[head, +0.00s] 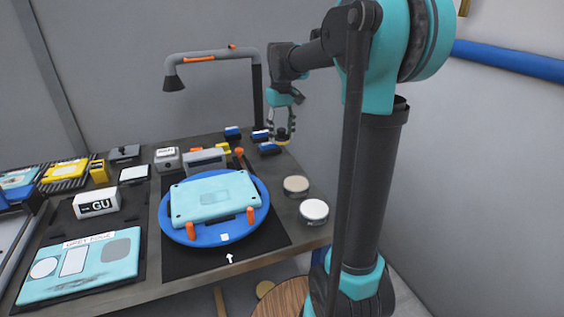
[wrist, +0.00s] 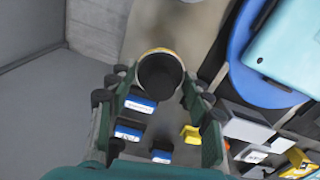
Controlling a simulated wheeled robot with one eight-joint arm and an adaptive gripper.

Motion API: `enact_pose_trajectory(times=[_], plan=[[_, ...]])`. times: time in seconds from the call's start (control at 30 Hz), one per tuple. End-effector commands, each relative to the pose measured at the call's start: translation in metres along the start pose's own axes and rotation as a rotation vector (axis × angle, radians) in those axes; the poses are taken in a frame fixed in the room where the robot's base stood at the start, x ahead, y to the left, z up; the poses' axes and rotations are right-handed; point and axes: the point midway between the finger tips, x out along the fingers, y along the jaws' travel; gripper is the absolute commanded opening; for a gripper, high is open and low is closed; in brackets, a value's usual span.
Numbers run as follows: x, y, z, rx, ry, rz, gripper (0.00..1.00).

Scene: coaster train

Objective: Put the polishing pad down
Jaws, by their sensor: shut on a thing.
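My gripper (head: 281,120) hangs above the back right part of the workbench, fingers pointing down. It is shut on the polishing pad (head: 282,141), a small round piece, dark with a yellow band. In the wrist view the pad (wrist: 160,76) sits between the fingertips of my gripper (wrist: 158,92), its dark round face towards the camera. The pad appears held above the bench, clear of its top.
Blue blocks (head: 269,148) lie near the gripper at the back. Two round pale-topped tins (head: 314,210) stand at the right edge. A blue turntable (head: 180,234) bears a teal casing (head: 215,195). A lamp (head: 215,55) arches behind. Bare bench (head: 285,165) shows behind the tins.

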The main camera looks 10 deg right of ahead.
Motion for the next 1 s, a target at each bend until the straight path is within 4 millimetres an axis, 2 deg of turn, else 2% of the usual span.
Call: enact_pose_trajectory(times=[0.1, 0.3, 0.47, 0.73, 1.0], plan=[[0.030, 0.000, 0.000, 0.000, 0.000, 0.000, 0.06], [0.065, 0.000, 0.000, 0.000, 0.000, 0.000, 0.06], [0.076, 0.000, 0.000, 0.000, 0.000, 0.000, 0.06], [0.109, 0.000, 0.000, 0.000, 0.000, 0.000, 0.06], [0.112, 0.000, 0.000, 0.000, 0.000, 0.000, 0.06]])
